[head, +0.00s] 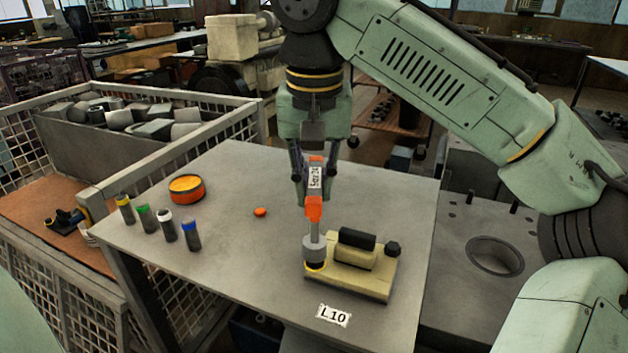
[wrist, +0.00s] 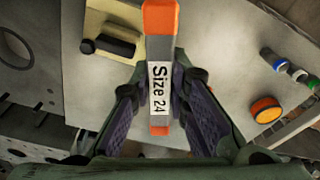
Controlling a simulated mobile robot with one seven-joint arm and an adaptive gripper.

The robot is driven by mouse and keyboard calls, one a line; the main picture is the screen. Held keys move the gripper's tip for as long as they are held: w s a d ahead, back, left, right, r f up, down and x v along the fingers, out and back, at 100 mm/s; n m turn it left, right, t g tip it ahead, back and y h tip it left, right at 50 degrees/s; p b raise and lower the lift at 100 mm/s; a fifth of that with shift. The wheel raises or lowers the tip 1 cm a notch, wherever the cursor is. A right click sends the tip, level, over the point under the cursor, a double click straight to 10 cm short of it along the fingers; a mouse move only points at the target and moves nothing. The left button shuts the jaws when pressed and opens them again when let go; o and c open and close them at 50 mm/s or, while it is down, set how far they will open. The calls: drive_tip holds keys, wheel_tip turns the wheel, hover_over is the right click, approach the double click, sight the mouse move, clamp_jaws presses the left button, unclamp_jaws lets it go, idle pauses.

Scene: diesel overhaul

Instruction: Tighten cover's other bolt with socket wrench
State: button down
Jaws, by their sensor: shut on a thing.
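My gripper (head: 314,180) is shut on the orange handle of the socket wrench (head: 315,208), which carries a white label reading "Size 24" in the wrist view (wrist: 158,90). The wrench stands upright, with its grey socket (head: 315,248) down over the left end of the beige cover (head: 350,281). The socket hides whatever bolt is beneath it; a yellow ring shows at its lower edge. A dark bolt head (head: 393,249) shows at the cover's right end. A black bar (head: 357,238) tops the cover's raised middle. In the wrist view the cover (wrist: 97,25) is at the upper left.
The grey table (head: 230,200) has several colour-topped cylinders (head: 165,224) and an orange-topped round tin (head: 187,188) at left. A small orange piece (head: 260,212) lies mid-table. An "L10" label (head: 333,315) is at the front. A mesh crate (head: 90,270) borders the table's left side.

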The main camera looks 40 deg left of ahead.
drive_tip(key=n, duration=0.7)
drive_tip(key=shift+w+d+g+y, duration=0.1)
drive_tip(key=shift+g+y, duration=0.2)
drive_tip(key=shift+g, duration=0.1)
drive_tip(key=n, duration=0.6)
drive_tip(key=shift+d+n+g, duration=0.1)
drive_tip(key=shift+n+g, duration=0.3)
drive_tip(key=shift+w, duration=0.1)
